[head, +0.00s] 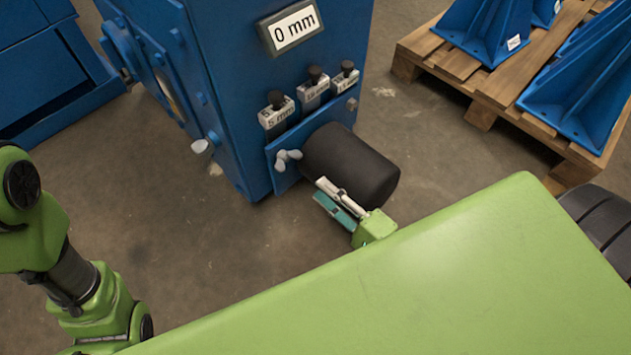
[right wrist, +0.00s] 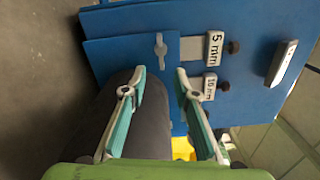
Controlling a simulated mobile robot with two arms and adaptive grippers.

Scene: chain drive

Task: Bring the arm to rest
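My right gripper (head: 320,190) is in front of a blue machine (head: 217,70), beside a black cylindrical motor (head: 350,165). In the right wrist view the right gripper (right wrist: 160,73) has its two teal-padded fingers apart, with nothing held between them. A grey wing nut (head: 288,159) on the machine's blue plate shows beyond the fingertips in the right wrist view (right wrist: 160,47); it looks apart from them. The black motor (right wrist: 145,135) lies behind the fingers there. My left arm shows at the left of the head view, but its gripper is not in view.
The machine carries a "0 mm" display (head: 291,26) and block gauges, including a "5 mm" one (head: 277,112), on dark knobs. A wooden pallet (head: 480,85) with blue brackets (head: 485,28) stands at the upper right. Bare floor lies left of centre.

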